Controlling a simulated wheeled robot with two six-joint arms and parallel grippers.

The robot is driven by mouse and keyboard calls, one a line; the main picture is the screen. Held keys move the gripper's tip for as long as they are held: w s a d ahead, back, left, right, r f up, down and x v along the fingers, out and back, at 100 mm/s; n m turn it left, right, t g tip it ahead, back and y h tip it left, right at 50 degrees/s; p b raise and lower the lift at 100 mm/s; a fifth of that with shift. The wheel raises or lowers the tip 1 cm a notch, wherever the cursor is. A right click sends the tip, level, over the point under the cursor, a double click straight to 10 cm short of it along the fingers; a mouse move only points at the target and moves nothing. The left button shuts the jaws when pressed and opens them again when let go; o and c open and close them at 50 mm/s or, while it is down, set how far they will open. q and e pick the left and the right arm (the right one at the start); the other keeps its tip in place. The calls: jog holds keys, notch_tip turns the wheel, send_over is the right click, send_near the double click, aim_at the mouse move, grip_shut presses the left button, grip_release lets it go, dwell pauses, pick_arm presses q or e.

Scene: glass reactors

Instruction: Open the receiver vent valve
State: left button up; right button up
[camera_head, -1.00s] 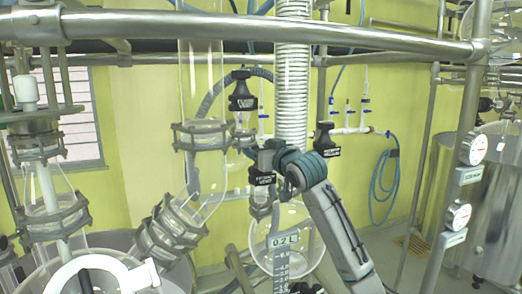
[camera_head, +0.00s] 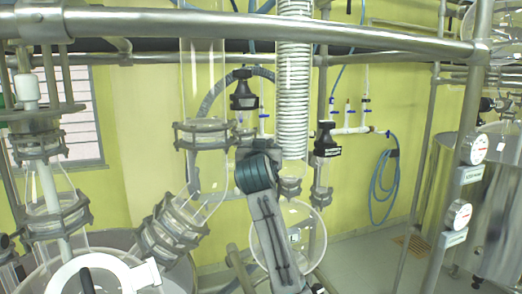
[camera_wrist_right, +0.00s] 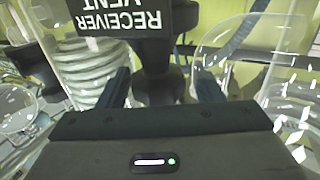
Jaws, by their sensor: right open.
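The receiver vent valve (camera_wrist_right: 155,62) is black and fills the upper middle of the right wrist view. Its white-lettered label (camera_wrist_right: 118,16), reading RECEIVER VENT, appears upside down there. My right gripper (camera_wrist_right: 160,90) is open, with one finger on each side of the valve's black lower part. I cannot tell whether either finger touches it. In the head view my right gripper (camera_head: 258,148) is at the middle of the glassware, and my arm hides the valve behind it. My left gripper is not in view.
Other black valves stand close by, one above left (camera_head: 242,92) and one to the right (camera_head: 325,140). A white coil condenser (camera_head: 292,90) and a round glass flask (camera_head: 312,240) are next to my arm. A metal rail (camera_head: 250,24) crosses above.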

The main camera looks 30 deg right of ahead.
jog(key=c, duration=0.8)
jog(key=shift+o, duration=0.2)
jog(key=shift+d+n+t+y, duration=0.2)
jog(key=shift+n+t+y, duration=0.55)
jog(key=shift+y, duration=0.25)
jog(key=n+y, duration=0.1)
jog(key=y, duration=0.1)
jog(key=n+t+y, duration=0.1)
jog(key=n+y, duration=0.1)
jog(key=shift+t, duration=0.25)
jog(key=shift+a+n+t+y, duration=0.15)
jog(key=shift+n+y, duration=0.85)
jog(key=shift+y, duration=0.6)
jog(key=shift+d+n+t+y, duration=0.15)
jog(key=shift+n+y, duration=0.8)
jog(key=shift+y, duration=0.65)
jog(key=shift+a, duration=0.15)
jog(key=o, duration=0.8)
jog(key=shift+c, duration=0.2)
